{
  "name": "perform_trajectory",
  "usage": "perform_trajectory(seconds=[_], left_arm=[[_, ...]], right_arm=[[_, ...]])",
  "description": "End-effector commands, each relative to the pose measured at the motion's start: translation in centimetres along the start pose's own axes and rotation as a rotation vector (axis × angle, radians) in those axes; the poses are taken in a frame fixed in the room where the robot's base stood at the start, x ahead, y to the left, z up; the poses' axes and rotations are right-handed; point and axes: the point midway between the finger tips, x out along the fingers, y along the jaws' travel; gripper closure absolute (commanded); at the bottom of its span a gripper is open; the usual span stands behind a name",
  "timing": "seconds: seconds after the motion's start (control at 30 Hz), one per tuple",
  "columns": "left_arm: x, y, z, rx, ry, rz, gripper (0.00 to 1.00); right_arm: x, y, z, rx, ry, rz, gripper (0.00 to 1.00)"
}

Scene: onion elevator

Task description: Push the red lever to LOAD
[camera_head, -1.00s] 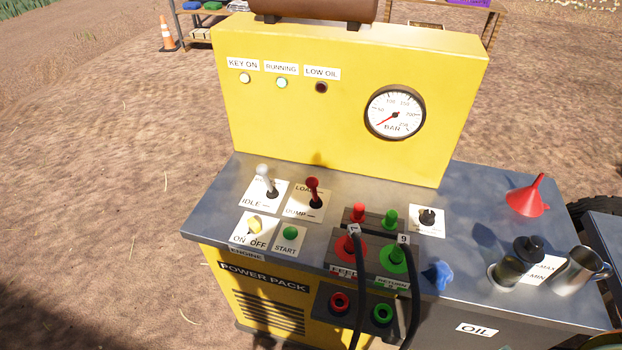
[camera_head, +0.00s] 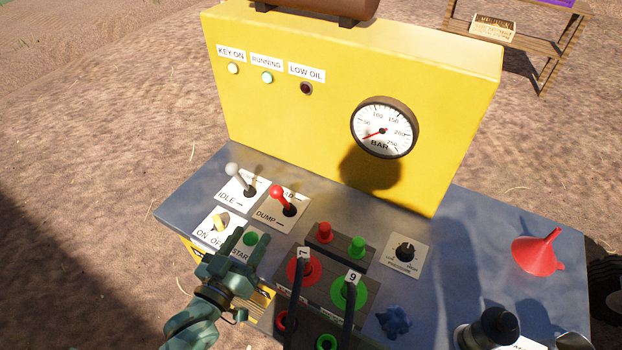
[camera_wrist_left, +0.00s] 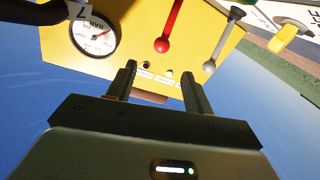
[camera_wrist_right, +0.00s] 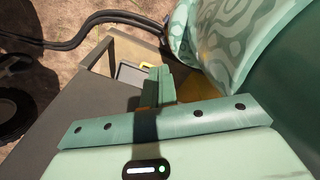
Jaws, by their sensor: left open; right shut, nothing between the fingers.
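The red lever (camera_head: 281,195) stands on its white plate on the grey deck, with its ball knob tilted toward the upper left. The word DUMP shows on the plate; the LOAD label is largely hidden behind the knob. The lever also shows at the top of the left wrist view (camera_wrist_left: 168,30). My left gripper (camera_head: 245,243) is open and empty, over the START button's plate, to the near left of the lever and apart from it. My right gripper (camera_wrist_right: 157,86) is shut and empty in the right wrist view; it is not in the head view.
The grey-knobbed IDLE lever (camera_head: 238,178) stands just left of the red lever. The yellow switch (camera_head: 222,219) is near my left gripper. Black hoses (camera_head: 298,290) rise from the red and green couplings. A yellow panel with a gauge (camera_head: 384,128) stands behind. A red funnel (camera_head: 538,250) is at right.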

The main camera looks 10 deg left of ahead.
Motion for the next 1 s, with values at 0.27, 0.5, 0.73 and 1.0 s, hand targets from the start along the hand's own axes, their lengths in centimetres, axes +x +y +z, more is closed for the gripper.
perform_trajectory(seconds=[0.27,0.5,0.73,1.0], left_arm=[[4.0,0.0,-0.2,-0.031,0.016,0.003,0.48],[10.3,0.0,-0.1,-0.03,0.013,0.003,0.48],[14.6,0.0,0.0,-0.029,0.01,0.002,0.48],[16.2,0.0,-0.1,-0.029,0.008,0.002,0.48]], right_arm=[[0.4,-1.8,-0.3,0.001,0.004,-0.023,1.0],[1.2,-1.2,0.1,-0.001,-0.002,-0.016,1.0],[1.9,-0.8,0.4,0.001,-0.006,-0.011,1.0],[2.1,-0.8,0.4,0.002,-0.007,-0.011,1.0]])
